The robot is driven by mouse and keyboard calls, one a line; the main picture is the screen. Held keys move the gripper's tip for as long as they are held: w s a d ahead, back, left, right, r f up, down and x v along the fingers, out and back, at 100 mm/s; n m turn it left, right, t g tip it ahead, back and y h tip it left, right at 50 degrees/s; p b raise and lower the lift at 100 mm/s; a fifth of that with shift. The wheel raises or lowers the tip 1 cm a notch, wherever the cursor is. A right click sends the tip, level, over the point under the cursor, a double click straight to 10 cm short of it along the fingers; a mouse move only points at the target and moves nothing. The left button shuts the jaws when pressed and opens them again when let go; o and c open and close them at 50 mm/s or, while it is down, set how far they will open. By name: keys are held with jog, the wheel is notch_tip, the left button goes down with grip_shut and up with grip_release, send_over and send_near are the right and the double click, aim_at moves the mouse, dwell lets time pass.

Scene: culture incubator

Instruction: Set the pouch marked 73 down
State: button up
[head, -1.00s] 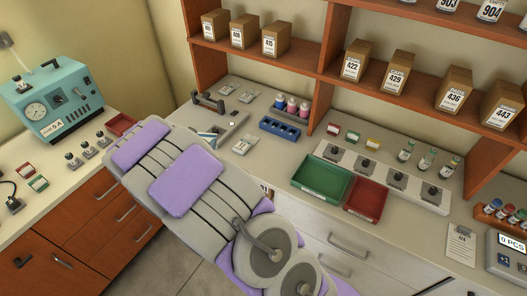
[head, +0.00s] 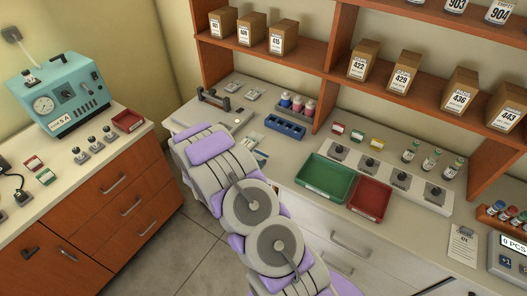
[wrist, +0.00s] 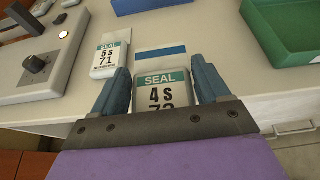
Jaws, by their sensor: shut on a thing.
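In the wrist view, my gripper (wrist: 162,76) has its two blue fingers closed on the sides of a pouch (wrist: 162,58). The pouch has a blue stripe, a clear band and a teal SEAL label reading "4 s"; the number below is partly cut off by the gripper and looks like 73. The pouch is over the pale counter (wrist: 240,105) near its front edge; I cannot tell whether it touches. A second pouch, marked 71 (wrist: 108,58), lies on the counter to its left, apart from it. In the head view my arm hides the gripper.
A grey device with a black knob (wrist: 38,68) stands left of the pouches in the wrist view. A blue rack (head: 285,126), a green tray (head: 325,178) and a red tray (head: 369,198) stand along the counter. The counter strip between rack and green tray looks clear.

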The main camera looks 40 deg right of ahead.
send_over(264, 150)
jog(key=s+a, duration=0.2)
jog(key=s, duration=0.1)
jog(key=shift+w+a+f, duration=0.1)
jog(key=shift+w+f, duration=0.05)
jog(key=shift+f, duration=0.3)
jog(key=shift+w+d, duration=0.2)
jog(key=shift+w, duration=0.05)
jog(key=shift+f+b, duration=0.15)
jog(key=shift+b, duration=0.15)
notch_tip(264, 150, down, 3)
jog(key=shift+r, duration=0.1)
jog(key=shift+f, duration=0.25)
jog(key=shift+d+r, duration=0.1)
jog(key=shift+d, duration=0.1)
